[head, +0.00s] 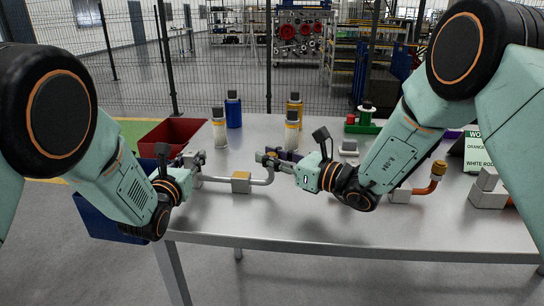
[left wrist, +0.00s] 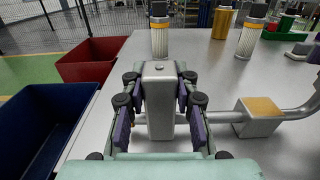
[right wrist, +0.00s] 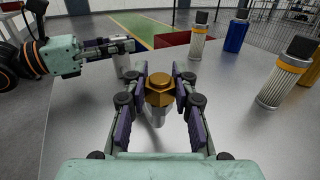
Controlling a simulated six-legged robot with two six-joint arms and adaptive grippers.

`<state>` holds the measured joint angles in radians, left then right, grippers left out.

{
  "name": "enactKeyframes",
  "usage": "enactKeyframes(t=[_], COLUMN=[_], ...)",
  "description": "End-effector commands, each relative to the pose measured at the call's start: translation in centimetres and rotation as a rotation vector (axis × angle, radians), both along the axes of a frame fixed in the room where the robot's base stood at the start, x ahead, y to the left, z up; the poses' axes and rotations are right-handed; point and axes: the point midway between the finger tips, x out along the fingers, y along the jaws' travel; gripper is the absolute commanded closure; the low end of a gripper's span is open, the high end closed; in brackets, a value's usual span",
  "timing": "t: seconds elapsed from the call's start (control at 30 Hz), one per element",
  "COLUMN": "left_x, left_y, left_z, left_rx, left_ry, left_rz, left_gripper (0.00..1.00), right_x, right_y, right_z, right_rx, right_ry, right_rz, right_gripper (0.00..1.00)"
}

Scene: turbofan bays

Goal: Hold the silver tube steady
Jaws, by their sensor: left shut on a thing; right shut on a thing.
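The silver tube (head: 215,179) runs between my two grippers over the grey table, with a tan-topped grey block (head: 241,182) at its middle. Its left end is a grey block fitting (left wrist: 160,95). My left gripper (head: 193,160) is shut on that fitting, one finger on each side. Its other end bends up to a brass hex nut (right wrist: 160,90). My right gripper (head: 272,160) is shut around this end, just at the nut. The tube and block also show in the left wrist view (left wrist: 258,115). I cannot tell whether the middle block touches the table.
An orange tube (head: 426,188) lies right of my right arm, near grey blocks (head: 488,192) and a green sign (head: 480,150). Several capped cylinders (head: 233,110) stand behind. A red bin (head: 172,133) and a blue bin (head: 100,222) sit left. The front of the table is clear.

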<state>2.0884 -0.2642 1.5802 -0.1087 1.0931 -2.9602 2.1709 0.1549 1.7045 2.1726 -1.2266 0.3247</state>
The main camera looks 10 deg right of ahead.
Motion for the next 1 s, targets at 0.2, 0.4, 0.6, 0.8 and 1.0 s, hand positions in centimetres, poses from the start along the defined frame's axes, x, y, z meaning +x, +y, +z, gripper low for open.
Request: enactKeyframes(t=[0.2,0.4,0.6,0.8,1.0], left_x=[-0.05,-0.06,-0.07,-0.07,-0.08], left_y=[-0.11,-0.16,-0.19,-0.19,-0.17], left_z=[-0.08,-0.09,-0.1,-0.1,-0.1], left_rx=[0.003,0.003,0.004,0.004,0.004], left_ry=[0.001,0.001,0.001,0.001,0.001], left_rz=[-0.003,-0.004,-0.005,-0.005,-0.005], left_gripper=[1.0,1.0,1.0,1.0,1.0], right_x=[-0.07,-0.02,-0.01,-0.01,0.0], right_y=[0.23,0.19,0.01,-0.04,-0.04], right_z=[0.12,0.09,0.1,0.08,0.08], right_rx=[-0.002,-0.002,-0.004,-0.005,-0.005], right_ry=[-0.001,0.0,-0.002,-0.001,-0.001], right_rz=[-0.12,-0.222,-0.278,-0.285,-0.284], right_gripper=[1.0,1.0,1.0,1.0,0.69])
